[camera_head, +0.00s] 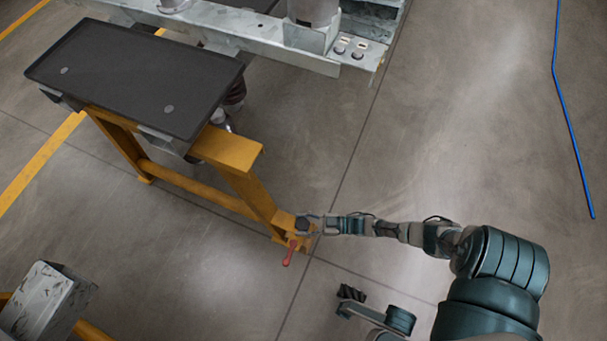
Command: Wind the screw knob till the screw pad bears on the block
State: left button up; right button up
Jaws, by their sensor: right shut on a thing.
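My right gripper (314,225) reaches in from the right to the lower end of the yellow frame (225,152). It is shut on a small dark piece, seemingly the screw knob (302,224), at the foot of the frame's near leg. A red handle (290,252) hangs just below the gripper, pointing down and slightly left. The screw pad and the block are too small or hidden to make out.
A black tray-like top (140,78) rests on the yellow frame. A grey metal structure (270,30) stands at the top. A pale metal box (40,300) is at the lower left. A blue line (567,110) runs along the right floor. Floor between is clear.

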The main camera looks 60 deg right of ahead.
aim_at(302, 224)
jog(key=m+h, duration=0.1)
jog(key=m+t+h+p, duration=0.1)
jog(key=h, duration=0.1)
jog(key=shift+w+r+h, duration=0.1)
jog(key=shift+r+h, duration=0.05)
jog(key=shift+h, duration=0.15)
jog(key=m+t+h+p, duration=0.1)
jog(key=m+h, duration=0.2)
jog(key=h, duration=0.1)
jog(key=m+h, duration=0.2)
jog(key=h, duration=0.1)
jog(key=m+g+h, duration=0.1)
jog(key=m+h, duration=0.1)
jog(key=h, duration=0.2)
jog(key=shift+f+m+h, duration=0.2)
jog(key=shift+m+h, duration=0.1)
jog(key=shift+m, duration=0.1)
jog(key=shift+g+h, duration=0.3)
jog(key=shift+r, duration=0.1)
jog(key=o, duration=1.2)
jog(key=shift+c, duration=0.2)
notch_tip(302, 224, up, 10)
jog(key=shift+f, duration=0.1)
